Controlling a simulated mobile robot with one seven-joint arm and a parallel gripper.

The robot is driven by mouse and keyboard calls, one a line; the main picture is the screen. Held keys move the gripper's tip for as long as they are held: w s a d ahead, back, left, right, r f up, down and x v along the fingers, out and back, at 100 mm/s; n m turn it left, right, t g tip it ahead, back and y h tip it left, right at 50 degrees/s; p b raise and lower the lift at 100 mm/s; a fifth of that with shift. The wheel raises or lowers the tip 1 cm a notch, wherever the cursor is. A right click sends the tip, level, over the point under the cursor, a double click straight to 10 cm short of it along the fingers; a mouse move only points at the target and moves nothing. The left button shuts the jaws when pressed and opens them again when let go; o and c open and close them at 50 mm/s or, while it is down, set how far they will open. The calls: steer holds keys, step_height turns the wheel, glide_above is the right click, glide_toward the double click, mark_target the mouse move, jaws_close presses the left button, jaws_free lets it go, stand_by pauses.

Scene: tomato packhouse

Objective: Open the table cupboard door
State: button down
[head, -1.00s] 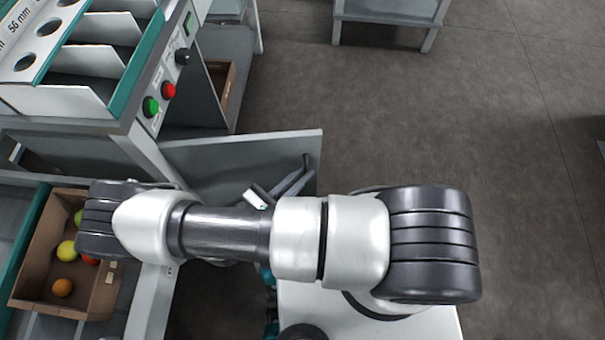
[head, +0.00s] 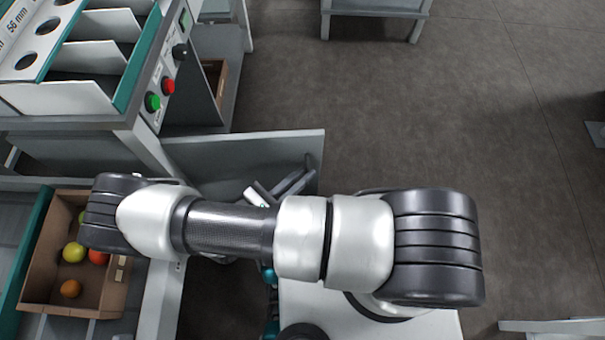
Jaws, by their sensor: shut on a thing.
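The cupboard door (head: 235,154) is a flat grey panel on the side of the grading table (head: 146,150). It is swung open and sticks out to the right from the table. A dark handle (head: 311,162) sits near its free right end. My gripper (head: 303,178) is at that handle, on the near face of the door, and is shut on it. My arm crosses in front and hides the lower part of the door and the cupboard opening.
A cardboard box (head: 40,268) with several fruits stands on the table at lower left. A red button (head: 169,86) and a green button (head: 153,102) are on the table's panel. Open floor (head: 430,110) lies to the right. A grey stand (head: 375,8) is at the back.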

steer(key=c, duration=1.9)
jaws_free()
steer(key=shift+a+f, duration=0.1)
steer(key=shift+a, duration=0.2)
steer(key=shift+o, duration=0.2)
steer(key=shift+d, duration=0.1)
steer(key=shift+s, duration=0.1)
steer(key=v, duration=1.2)
steer(key=shift+p, duration=0.35)
steer(key=shift+d, duration=0.15)
